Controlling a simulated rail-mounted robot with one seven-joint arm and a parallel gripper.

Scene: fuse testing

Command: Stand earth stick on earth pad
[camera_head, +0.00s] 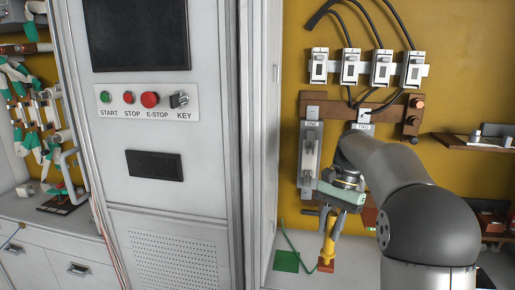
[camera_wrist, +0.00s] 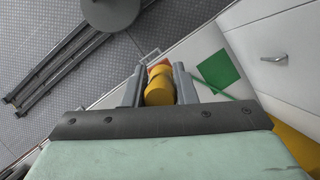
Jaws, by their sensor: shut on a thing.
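My gripper (camera_head: 330,226) points down, shut on the yellow earth stick (camera_head: 328,248). In the head view the stick looks upright, with a reddish-brown block (camera_head: 326,266) at its lower end; I cannot tell whether that block is part of the stick or a rest under it. In the wrist view the stick (camera_wrist: 158,92) sits between the two fingers of my gripper (camera_wrist: 158,86). The green square, which looks like the earth pad (camera_head: 286,261), lies flat and bare left of the stick. It also shows in the wrist view (camera_wrist: 218,69), right of the fingers.
A green lead (camera_head: 291,244) curves between pad and stick. Behind my arm are a fuse panel marked ONE and TWO (camera_head: 310,150) and several white switch units (camera_head: 350,66). A grey control cabinet (camera_head: 165,215) stands left. A brown shelf (camera_head: 465,142) is at right.

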